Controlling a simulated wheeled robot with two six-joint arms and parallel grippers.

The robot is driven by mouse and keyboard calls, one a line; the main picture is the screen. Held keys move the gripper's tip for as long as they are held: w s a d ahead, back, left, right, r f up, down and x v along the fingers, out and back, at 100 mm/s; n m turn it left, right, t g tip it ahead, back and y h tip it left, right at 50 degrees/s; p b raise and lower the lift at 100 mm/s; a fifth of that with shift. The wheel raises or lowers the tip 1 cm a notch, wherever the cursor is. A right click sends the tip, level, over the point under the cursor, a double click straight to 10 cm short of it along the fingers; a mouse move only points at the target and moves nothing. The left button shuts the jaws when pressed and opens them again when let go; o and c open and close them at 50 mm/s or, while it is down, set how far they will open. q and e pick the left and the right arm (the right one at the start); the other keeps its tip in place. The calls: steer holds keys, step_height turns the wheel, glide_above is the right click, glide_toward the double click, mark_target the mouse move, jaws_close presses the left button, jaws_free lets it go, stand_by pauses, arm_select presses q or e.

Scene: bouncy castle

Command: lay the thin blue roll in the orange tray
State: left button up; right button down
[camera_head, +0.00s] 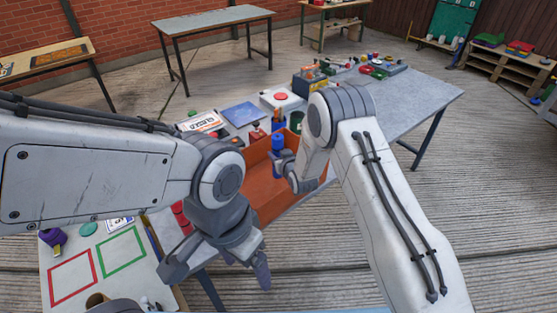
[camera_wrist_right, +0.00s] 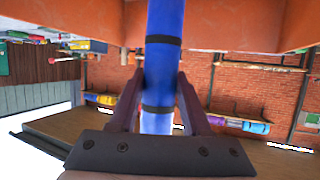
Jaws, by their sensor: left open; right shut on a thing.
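The thin blue roll (camera_head: 278,141) stands roughly upright at the orange tray (camera_head: 275,200). My right gripper (camera_head: 281,156) is shut on it. In the right wrist view the blue roll (camera_wrist_right: 163,65) runs between the two fingers of my right gripper (camera_wrist_right: 157,85), with dark bands around it. Orange walls of the tray (camera_wrist_right: 55,20) show on both sides there. I cannot tell whether the roll touches the tray floor. My left gripper (camera_head: 217,265) is open and empty, low in front of the tray, partly over the floor.
The grey table (camera_head: 425,95) carries a blue panel (camera_head: 242,114), a white box with a red button (camera_head: 281,98) and small items close behind the tray. A board with red and green outlined squares (camera_head: 95,262) is at lower left. The table's right part is clear.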

steer(key=shift+w+a+f, duration=0.1)
steer(key=shift+w+f, duration=0.2)
steer(key=shift+w, duration=0.15)
step_height(320, 180, down, 4)
steer(key=shift+r+p, duration=0.15)
steer(key=shift+p, duration=0.75)
steer(key=shift+f, duration=0.2)
steer(key=shift+f+b, duration=0.45)
steer(key=shift+b, duration=0.25)
steer(key=shift+f, duration=0.1)
steer(key=shift+c, duration=1.8)
jaws_free()
